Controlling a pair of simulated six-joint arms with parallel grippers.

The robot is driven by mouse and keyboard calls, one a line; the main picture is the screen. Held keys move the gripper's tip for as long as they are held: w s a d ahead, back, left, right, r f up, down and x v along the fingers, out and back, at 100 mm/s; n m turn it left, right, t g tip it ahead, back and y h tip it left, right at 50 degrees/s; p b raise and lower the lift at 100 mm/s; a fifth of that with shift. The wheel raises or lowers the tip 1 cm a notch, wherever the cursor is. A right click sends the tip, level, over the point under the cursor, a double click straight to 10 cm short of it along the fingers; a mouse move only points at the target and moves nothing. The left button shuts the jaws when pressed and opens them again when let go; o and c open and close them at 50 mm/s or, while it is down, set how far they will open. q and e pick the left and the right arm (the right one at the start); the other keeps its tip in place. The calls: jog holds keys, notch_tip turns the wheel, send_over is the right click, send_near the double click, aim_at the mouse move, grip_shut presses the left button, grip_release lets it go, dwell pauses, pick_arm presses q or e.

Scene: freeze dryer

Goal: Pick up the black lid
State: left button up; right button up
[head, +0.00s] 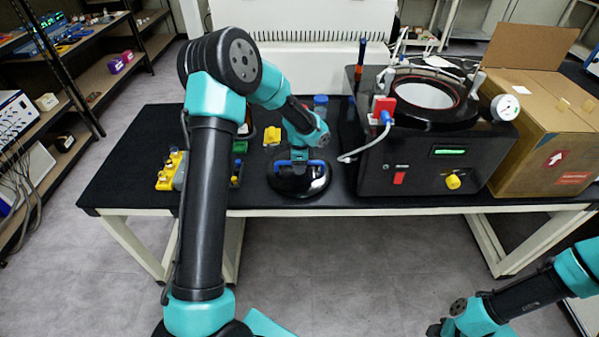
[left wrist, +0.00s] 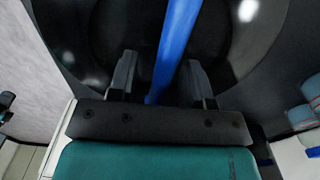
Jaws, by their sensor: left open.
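The black lid (head: 288,187) lies on the table in the head view, a glossy round disc with a blue handle (head: 316,163) across its top. In the left wrist view the dark lid (left wrist: 235,60) fills much of the upper part, and its blue handle (left wrist: 176,45) runs between my fingers. My left gripper (head: 299,165) is directly over the lid. It is open, with one finger on each side of the handle (left wrist: 161,72) and gaps visible. My right arm shows at the lower right of the head view, but its gripper is out of frame.
The black freeze dryer (head: 420,178) with its round open top stands right of the lid. A cardboard box (head: 545,115) is beyond it. Yellow and green items (head: 168,172) lie left of the lid, partly behind my left arm. The table (head: 130,185) is clear at its front left.

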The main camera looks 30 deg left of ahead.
pick_arm(q)
grip_shut()
dwell(0.4)
